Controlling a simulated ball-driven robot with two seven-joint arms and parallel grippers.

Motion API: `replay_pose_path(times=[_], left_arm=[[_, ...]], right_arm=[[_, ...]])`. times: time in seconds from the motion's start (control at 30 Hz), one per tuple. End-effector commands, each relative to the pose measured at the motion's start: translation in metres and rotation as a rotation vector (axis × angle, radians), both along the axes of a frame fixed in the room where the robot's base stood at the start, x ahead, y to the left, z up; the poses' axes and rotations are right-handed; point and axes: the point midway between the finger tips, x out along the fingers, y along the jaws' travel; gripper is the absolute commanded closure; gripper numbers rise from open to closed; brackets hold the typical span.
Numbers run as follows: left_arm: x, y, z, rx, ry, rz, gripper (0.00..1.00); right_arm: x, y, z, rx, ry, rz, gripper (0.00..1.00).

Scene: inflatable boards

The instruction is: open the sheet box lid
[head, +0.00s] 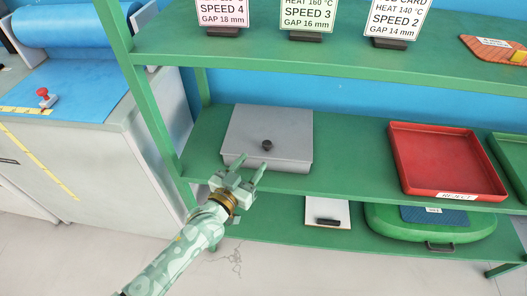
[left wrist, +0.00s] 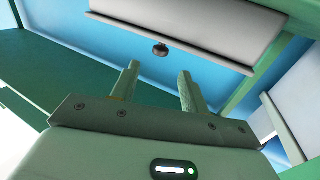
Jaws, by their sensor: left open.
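The sheet box (head: 258,168) is a grey flat box on the middle green shelf, and its lid (head: 290,128) looks shut. A dark round knob (head: 267,146) stands on the lid near its middle. My left gripper (head: 249,172) is open and empty at the box's front left, with its fingers pointing towards the lid. In the left wrist view the two fingers (left wrist: 157,86) are apart, and a dark knob (left wrist: 160,49) shows beyond them, clear of both. My right gripper is in neither view.
A red tray (head: 447,160) marked REJECT sits to the right on the same shelf (head: 352,150), with bare shelf between. The green shelf post (head: 150,100) rises close to the left of my arm. Sign cards (head: 308,17) stand on the shelf above.

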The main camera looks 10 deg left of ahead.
Motion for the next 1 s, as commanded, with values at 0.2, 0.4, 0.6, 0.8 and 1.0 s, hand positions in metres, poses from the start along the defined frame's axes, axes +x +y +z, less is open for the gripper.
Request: replay_pose_path(times=[0.2, 0.4, 0.6, 0.8, 1.0], left_arm=[[0.043, -0.018, -0.004, -0.002, 0.003, 0.000, 0.55], [0.061, -0.025, -0.002, 0.001, 0.002, 0.000, 0.55], [0.063, -0.026, -0.001, 0.002, 0.001, 0.000, 0.55], [0.063, -0.026, -0.001, 0.002, 0.001, 0.000, 0.80], [0.063, -0.026, 0.000, 0.001, 0.003, 0.000, 1.00]], right_arm=[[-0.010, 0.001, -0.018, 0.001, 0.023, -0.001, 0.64], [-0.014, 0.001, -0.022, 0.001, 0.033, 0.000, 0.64], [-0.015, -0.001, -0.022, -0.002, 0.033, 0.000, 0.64], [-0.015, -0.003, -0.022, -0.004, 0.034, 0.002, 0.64], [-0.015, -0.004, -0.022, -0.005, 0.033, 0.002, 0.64]])
